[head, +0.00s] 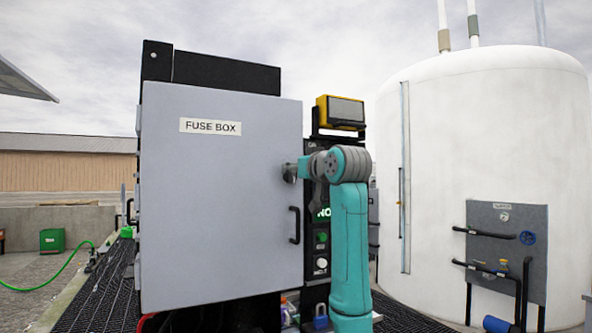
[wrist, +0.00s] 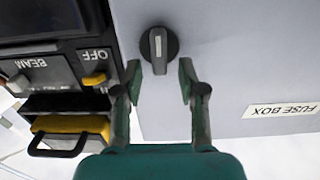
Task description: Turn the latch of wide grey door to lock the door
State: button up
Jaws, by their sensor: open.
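The wide grey door (head: 220,220), labelled FUSE BOX, fills the left middle of the head view and looks shut or nearly so. It also shows in the wrist view (wrist: 225,55). Its latch (wrist: 158,50) is a round black knob with a grey bar, which lies along the picture's vertical in the wrist view. My gripper (wrist: 160,72) is open, with its fingertips just short of the knob, one to each side. I cannot tell whether they touch the door. In the head view my gripper (head: 292,171) is at the door's right edge, and the latch is hidden behind it.
A black handle (head: 295,225) stands out from the door below my gripper. A control panel (head: 321,238) with knobs and a yellow-cased device (head: 340,112) are right beside the door. A white tank (head: 480,130) stands farther right.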

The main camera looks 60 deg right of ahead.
grip_shut()
jog(key=shift+n, duration=0.3)
jog(key=shift+w+a+f+n, duration=0.2)
jog(key=shift+a+f+n, duration=0.1)
jog(key=shift+n, duration=2.55)
jog(key=shift+w+a+f+n, duration=0.15)
jog(key=shift+a+f+n, duration=0.15)
jog(key=shift+n, duration=2.6)
jog(key=shift+w+a+f+n, duration=0.2)
jog(key=shift+f+n, duration=0.15)
jog(key=shift+n, duration=2.8)
